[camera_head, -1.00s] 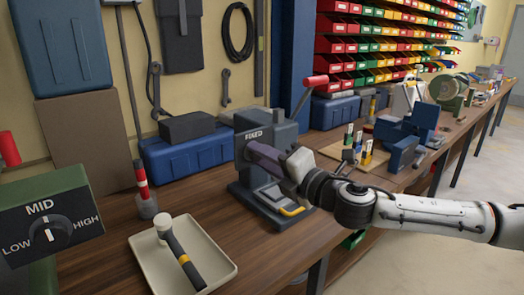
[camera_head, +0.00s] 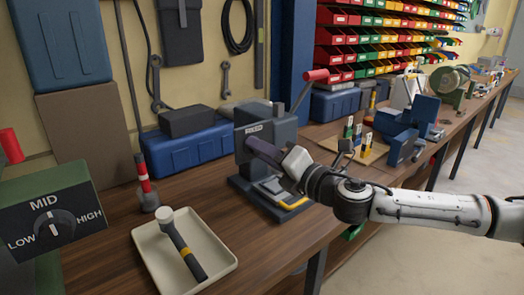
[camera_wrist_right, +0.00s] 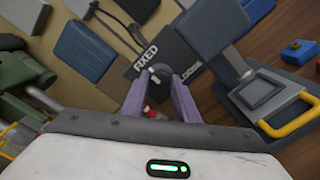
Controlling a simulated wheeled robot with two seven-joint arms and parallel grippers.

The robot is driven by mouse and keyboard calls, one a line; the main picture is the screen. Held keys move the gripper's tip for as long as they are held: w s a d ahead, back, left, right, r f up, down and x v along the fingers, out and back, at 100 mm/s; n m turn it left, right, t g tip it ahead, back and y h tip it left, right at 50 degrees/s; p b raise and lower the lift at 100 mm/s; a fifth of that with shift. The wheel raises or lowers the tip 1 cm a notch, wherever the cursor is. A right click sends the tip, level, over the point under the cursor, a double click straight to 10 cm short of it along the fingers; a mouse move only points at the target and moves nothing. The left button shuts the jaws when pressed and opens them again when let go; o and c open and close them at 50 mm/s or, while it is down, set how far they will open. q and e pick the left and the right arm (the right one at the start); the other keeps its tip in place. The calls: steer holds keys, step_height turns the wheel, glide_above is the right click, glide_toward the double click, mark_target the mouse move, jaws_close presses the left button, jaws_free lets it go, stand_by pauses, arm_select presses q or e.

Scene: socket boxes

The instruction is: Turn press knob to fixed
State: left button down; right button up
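The grey press (camera_head: 272,132) stands on the bench with its red-tipped lever raised. My right gripper (camera_head: 254,143) is at the press's front face, its fingers pointing at the knob. In the right wrist view, the round dark knob (camera_wrist_right: 160,73) sits between and just beyond the fingertips of my right gripper (camera_wrist_right: 158,80). The fingers are apart; contact with the knob cannot be made out. The knob's white mark points toward the FIXED label (camera_wrist_right: 146,60); the LOOSE label (camera_wrist_right: 189,72) is to the right. The head view hides the knob. My left gripper is not in view.
A tray (camera_head: 152,270) with a hammer (camera_head: 181,243) lies left of the press. A green box with a MID dial (camera_head: 52,225) stands at the far left. A blue toolbox (camera_head: 187,147) is behind, and a blue vise (camera_head: 410,130) stands to the right.

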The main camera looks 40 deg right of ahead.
steer(key=o, duration=0.4)
steer(key=shift+c, duration=0.2)
arm_select(q)
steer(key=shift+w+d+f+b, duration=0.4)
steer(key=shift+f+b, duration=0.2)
steer(key=shift+b, duration=0.75)
arm_select(e)
steer(key=s, duration=1)
steer(key=shift+s+d, duration=0.2)
steer(key=shift+d, duration=0.2)
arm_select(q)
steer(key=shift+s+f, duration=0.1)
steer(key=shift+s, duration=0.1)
